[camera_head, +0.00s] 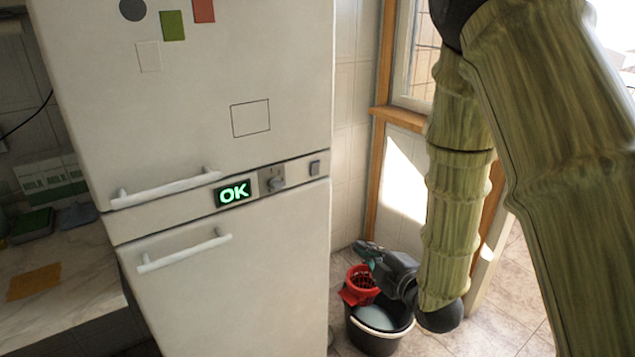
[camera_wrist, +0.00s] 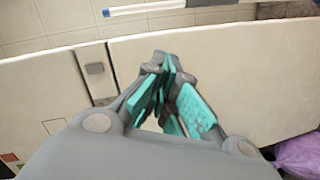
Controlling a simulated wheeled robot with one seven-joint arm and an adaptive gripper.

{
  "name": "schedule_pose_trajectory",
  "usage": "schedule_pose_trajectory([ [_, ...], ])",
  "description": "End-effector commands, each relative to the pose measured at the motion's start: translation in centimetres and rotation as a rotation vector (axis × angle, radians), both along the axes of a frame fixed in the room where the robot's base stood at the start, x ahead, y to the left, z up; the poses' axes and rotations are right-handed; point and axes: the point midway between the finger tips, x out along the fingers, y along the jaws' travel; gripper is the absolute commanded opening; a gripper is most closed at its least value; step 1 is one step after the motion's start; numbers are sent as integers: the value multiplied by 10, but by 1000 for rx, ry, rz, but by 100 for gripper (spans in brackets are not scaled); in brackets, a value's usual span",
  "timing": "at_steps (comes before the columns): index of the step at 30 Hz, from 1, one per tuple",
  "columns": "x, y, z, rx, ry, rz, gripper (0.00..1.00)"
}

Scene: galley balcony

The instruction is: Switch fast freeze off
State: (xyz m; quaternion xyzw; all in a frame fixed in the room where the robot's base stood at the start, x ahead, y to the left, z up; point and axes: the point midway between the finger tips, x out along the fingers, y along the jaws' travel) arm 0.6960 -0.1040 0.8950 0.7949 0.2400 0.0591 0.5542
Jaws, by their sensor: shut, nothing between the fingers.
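A white fridge-freezer (camera_head: 210,110) has a control strip between its two doors. No label naming fast freeze is readable. The switch also shows in the wrist view (camera_wrist: 96,69), left of the fingers; its position is too small to tell. My gripper (camera_head: 364,249) is shut and empty, right of the fridge and below the strip, apart from the switch. Its teal finger pads show in the wrist view (camera_wrist: 168,93).
A black bucket (camera_head: 377,332) with a red insert (camera_head: 362,285) stands on the tiled floor below my gripper. A wood-framed window (camera_head: 412,60) is behind my arm. A counter (camera_head: 60,285) lies left of the fridge. A purple item (camera_wrist: 298,152) shows at the wrist view's lower right.

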Motion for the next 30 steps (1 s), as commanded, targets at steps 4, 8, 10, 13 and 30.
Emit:
schedule_pose_trajectory([
  [4, 9, 20, 63, -96, -237, 92, 0],
  [8, 9, 32, 100, -153, -374, 140, 0],
  [10, 8, 36, 112, -171, -420, 154, 0],
  [13, 8, 38, 120, -184, -453, 163, 0],
  [30, 20, 48, 124, -186, -457, 166, 0],
])
